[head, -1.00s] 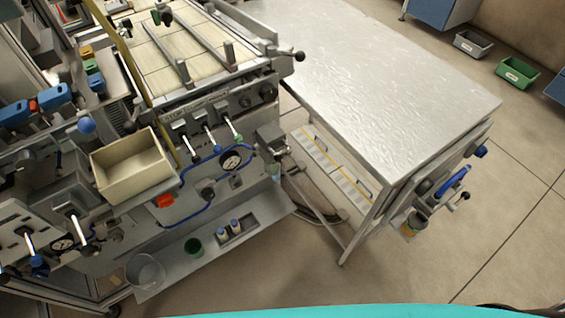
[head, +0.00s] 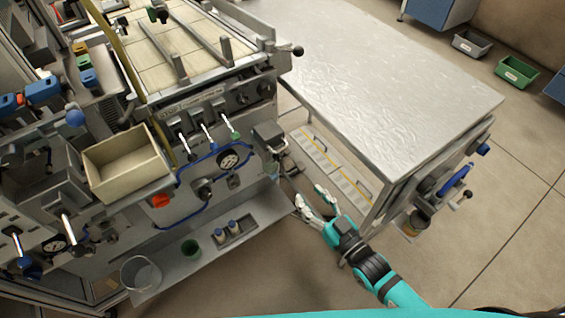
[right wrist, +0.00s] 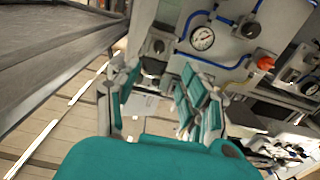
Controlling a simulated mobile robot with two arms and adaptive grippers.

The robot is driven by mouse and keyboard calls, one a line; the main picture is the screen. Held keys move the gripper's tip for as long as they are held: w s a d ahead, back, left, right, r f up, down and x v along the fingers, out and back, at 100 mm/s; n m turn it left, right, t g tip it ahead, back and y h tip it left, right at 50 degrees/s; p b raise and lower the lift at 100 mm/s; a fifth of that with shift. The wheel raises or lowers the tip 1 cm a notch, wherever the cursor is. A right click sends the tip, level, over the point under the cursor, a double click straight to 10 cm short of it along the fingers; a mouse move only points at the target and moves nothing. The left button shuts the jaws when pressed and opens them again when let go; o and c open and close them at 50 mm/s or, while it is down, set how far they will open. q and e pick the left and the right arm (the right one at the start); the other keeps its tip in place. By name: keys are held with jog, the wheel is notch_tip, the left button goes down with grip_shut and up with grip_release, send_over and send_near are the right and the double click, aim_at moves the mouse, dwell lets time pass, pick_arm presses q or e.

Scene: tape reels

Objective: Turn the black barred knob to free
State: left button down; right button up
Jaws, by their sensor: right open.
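A black knob (head: 205,191) sits on the grey machine front, below and left of a pressure gauge (head: 229,158). It also appears in the right wrist view (right wrist: 248,29), right of the gauge. Two more dark round knobs (head: 242,98) are on the upper panel. I cannot tell for certain which has the bar, nor how it is set. My right gripper (head: 309,196) is open and empty, in front of the machine's right corner, apart from the knobs. Its spread fingers show in the right wrist view (right wrist: 160,85). My left gripper is not in view.
A metal table (head: 390,75) stands right of the machine. Blue hoses and a red knob (head: 160,201) are near the black knob. Floor at the front is open.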

aim_at(280, 161)
jog(key=x, duration=1.3)
jog(key=shift+w, duration=0.1)
jog(key=shift+c, duration=0.4)
grip_shut()
